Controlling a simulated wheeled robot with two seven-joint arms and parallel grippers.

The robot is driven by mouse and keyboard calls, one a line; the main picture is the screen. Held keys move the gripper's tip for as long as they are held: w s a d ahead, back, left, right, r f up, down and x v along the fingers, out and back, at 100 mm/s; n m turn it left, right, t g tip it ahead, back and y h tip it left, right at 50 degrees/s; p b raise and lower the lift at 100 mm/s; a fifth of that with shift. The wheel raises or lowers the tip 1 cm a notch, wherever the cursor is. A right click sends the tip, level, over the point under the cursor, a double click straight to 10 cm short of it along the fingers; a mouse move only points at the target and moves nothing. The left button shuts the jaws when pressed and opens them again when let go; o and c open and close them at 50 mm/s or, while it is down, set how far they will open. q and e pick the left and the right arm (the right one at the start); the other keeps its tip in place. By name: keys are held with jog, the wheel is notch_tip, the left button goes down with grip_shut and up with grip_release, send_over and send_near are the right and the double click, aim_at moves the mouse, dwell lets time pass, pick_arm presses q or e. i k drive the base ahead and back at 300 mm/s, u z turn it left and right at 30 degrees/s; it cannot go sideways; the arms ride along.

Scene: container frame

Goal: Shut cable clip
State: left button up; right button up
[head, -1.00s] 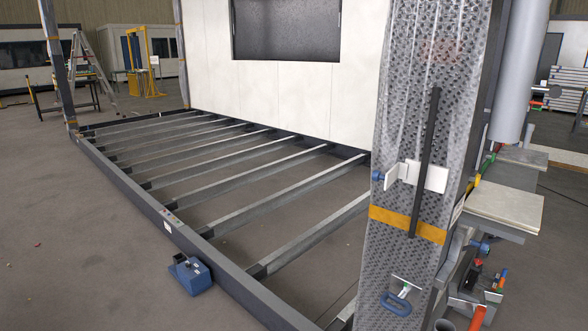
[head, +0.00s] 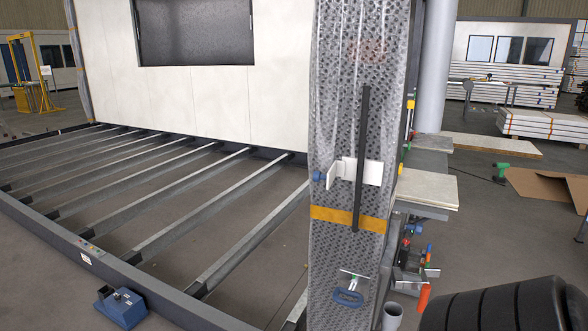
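A white cable clip (head: 340,173) is fixed to the plastic-wrapped post (head: 335,110), with its flap standing out to the left, so it looks open. A blue knob (head: 317,176) sits at its left side. A black cable (head: 362,140) runs down the post, slightly tilted, in front of the white plate (head: 372,172). Neither of my grippers shows in the head view.
A blue box (head: 120,306) stands on the floor by the steel floor frame (head: 150,285). A blue-handled tool (head: 348,298) hangs low on the post.

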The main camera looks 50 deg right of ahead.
aim_at(338, 168)
jog(key=i, duration=1.5)
jog(key=z, duration=4.05)
jog(key=k, duration=0.6)
jog(key=u, duration=0.7)
